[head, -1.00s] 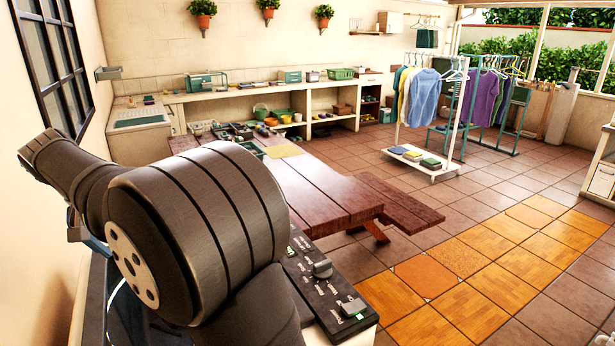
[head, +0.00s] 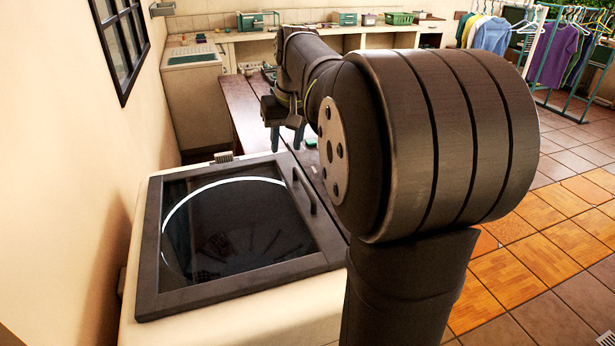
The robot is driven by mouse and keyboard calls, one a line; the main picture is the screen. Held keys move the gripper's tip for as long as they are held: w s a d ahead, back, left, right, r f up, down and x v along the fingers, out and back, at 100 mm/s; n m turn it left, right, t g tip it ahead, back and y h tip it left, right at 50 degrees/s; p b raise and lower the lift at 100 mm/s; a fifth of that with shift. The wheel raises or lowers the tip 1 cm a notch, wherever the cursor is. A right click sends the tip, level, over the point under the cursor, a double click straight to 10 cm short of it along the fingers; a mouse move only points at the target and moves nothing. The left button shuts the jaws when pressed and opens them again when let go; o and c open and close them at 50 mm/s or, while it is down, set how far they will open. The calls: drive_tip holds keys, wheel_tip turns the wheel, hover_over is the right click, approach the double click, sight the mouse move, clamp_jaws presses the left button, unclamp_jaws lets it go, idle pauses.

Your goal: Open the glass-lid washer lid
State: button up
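The washer (head: 240,322) is a cream, top-loading machine at the lower left of the head view. Its glass lid (head: 160,281) has a dark square frame and lies flat and closed on top. The round drum opening shows through the glass. A dark bar handle (head: 304,191) stands on the right side of the lid frame. My gripper (head: 288,140) is beyond the lid's far right corner, apart from the handle. Its two bluish fingers point down with a gap between them, open and empty. My arm hides the washer's right side, including its control panel.
A brown wooden table (head: 241,108) stands behind the washer, partly hidden by my arm. A wall with a window (head: 122,42) borders the left. A counter (head: 240,37) runs along the back. Tiled floor (head: 560,205) lies open on the right.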

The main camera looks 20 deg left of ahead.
drive_tip(key=y, duration=0.2)
approach(305, 181)
drive_tip(key=shift+t, duration=0.3)
drive_tip(key=x, duration=0.8)
drive_tip(key=shift+s+f, duration=0.1)
drive_tip(key=shift+s, duration=0.15)
clamp_jaws()
